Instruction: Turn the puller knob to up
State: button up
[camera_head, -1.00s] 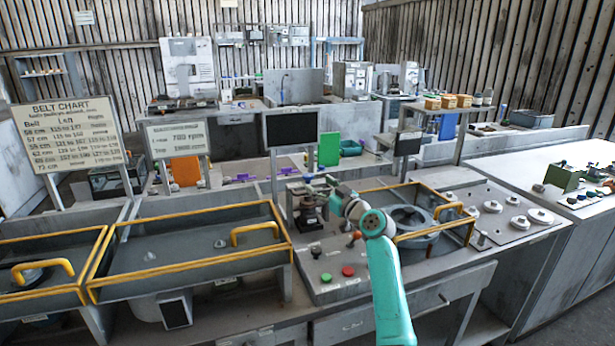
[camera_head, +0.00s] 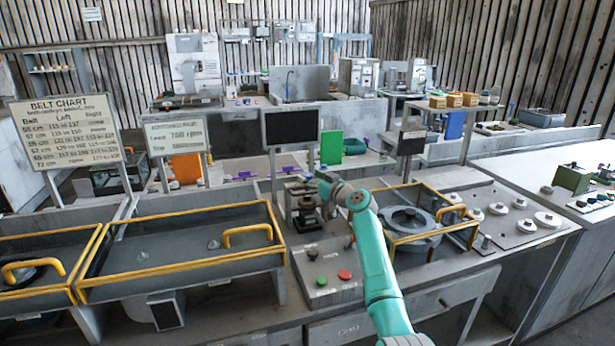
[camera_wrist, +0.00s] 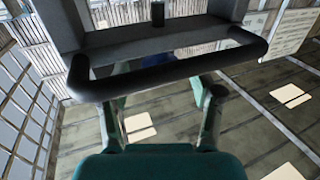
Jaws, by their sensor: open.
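I cannot tell whether the bar touches the fingers.
A panel with a green button (camera_head: 311,254) and a red button (camera_head: 345,274) lies in front of the press. A yellow-framed tray (camera_head: 180,255) is left. A round housing (camera_head: 412,222) in a yellow frame is right. A dark screen (camera_head: 291,127) stands behind.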

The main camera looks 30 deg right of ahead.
jog(key=shift+w+a, duration=0.1)
jog(key=shift+w, duration=1.05)
jog(key=c, duration=1.2)
jog(key=shift+o, duration=0.2)
jog(key=shift+y, duration=0.3)
jog(key=shift+n+y, duration=0.8)
jog(key=shift+y, duration=0.2)
jog(key=shift+f+n+g+y, duration=0.15)
jog(key=shift+n+g+y, duration=0.9)
jog(key=shift+y, duration=0.65)
jog(key=shift+n+y, duration=0.55)
jog(key=shift+y, duration=0.05)
